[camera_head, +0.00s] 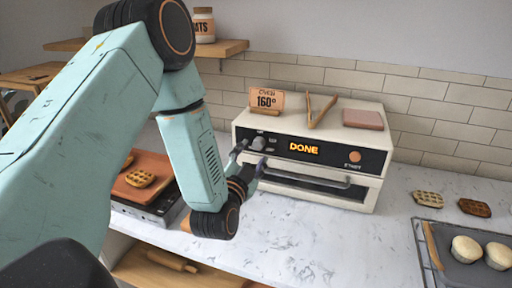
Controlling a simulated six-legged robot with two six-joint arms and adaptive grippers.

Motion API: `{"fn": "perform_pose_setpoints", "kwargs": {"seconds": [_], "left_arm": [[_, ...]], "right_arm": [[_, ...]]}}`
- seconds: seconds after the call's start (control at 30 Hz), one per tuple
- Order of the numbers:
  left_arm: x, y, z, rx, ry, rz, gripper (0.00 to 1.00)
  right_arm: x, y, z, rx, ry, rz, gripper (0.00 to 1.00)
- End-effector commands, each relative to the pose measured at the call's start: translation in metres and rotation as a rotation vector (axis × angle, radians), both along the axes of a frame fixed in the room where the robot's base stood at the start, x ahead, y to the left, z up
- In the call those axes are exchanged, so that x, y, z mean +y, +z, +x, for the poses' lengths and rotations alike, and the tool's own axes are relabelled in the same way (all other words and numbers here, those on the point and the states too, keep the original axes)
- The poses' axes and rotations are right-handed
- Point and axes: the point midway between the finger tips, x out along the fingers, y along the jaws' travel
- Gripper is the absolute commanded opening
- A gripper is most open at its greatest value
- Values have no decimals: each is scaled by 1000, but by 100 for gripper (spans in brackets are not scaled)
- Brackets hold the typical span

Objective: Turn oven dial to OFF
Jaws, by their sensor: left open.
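The oven (375,127) is a cream countertop box with a black front panel and a lit orange "DONE" display (304,148). Its grey dial (258,143) is at the left of the panel, with small labels too tiny to read. A round orange START button (355,156) is at the right. The oven door with its metal handle (308,180) is closed. My left gripper (246,160) is open at the oven's left front, with its fingers just below and left of the dial. I cannot tell whether they touch it. My right gripper is not in view.
An "OVEN 160°" sign (267,100), wooden tongs (320,111) and a brownish slab (362,119) are on the oven top. Waffles (428,199) and a tray (430,250) with pale buns are at right. White counter (300,240) in front is clear.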

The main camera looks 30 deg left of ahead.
Motion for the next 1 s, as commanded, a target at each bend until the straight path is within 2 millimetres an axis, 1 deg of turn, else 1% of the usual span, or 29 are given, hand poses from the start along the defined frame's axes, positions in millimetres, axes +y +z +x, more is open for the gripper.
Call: {"fn": "perform_pose_setpoints", "kwargs": {"seconds": [0.1,0.3,0.43,0.67,1.0], "left_arm": [[5,1,17,-1,0,0,52],[11,0,36,0,1,-1,52],[13,0,40,0,1,-1,52],[13,0,42,0,1,-1,51],[13,0,42,0,1,-1,22]], "right_arm": [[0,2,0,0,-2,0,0],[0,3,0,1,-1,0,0],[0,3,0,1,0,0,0],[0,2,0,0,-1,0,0],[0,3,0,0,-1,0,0]]}}
